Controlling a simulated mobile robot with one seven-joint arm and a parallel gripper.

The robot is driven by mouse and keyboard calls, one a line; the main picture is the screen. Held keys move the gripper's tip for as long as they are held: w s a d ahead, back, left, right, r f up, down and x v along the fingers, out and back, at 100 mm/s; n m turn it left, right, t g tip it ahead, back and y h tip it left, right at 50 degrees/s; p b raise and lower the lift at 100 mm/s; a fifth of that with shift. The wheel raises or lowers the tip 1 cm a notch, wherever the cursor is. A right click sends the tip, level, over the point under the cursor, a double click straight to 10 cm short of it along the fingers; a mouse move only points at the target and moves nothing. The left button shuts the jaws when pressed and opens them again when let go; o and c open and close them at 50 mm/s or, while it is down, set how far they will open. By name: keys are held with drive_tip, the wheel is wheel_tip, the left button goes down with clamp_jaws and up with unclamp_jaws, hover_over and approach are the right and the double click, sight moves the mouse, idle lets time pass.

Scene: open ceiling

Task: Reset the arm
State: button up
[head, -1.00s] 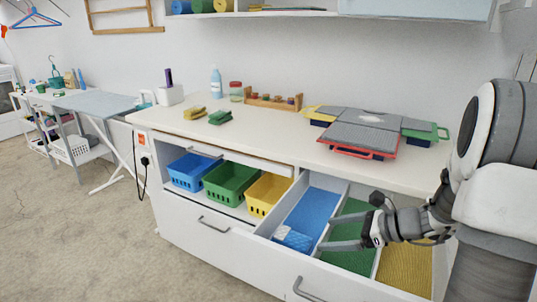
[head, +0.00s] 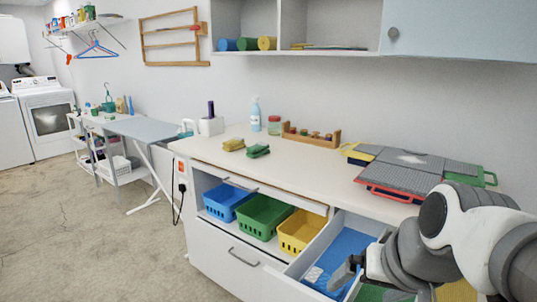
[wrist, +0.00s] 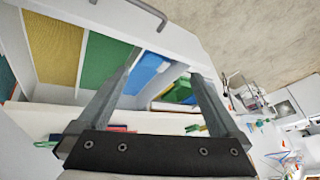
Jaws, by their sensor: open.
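My gripper (head: 346,272) is at the lower right of the head view, over the open drawer (head: 290,268) with coloured compartments. In the wrist view my gripper (wrist: 163,68) shows two grey fingers spread apart with nothing between them. My arm comes in from the right edge of the head view and hides part of the drawer.
The white counter (head: 300,165) holds sponges (head: 258,150), a spray bottle (head: 255,115), a wooden rack (head: 312,136) and grey-topped cases (head: 405,172). Blue, green (head: 263,215) and yellow baskets stand in the cabinet. Open floor (head: 80,225) lies to the left.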

drive_tip(key=s+a+f+n+h, duration=0.1)
drive_tip(key=s+f+n, duration=0.15)
drive_tip(key=s, duration=0.25)
wheel_tip(320, 180, up, 20)
drive_tip(key=p, duration=1.9)
drive_tip(key=shift+s, duration=0.25)
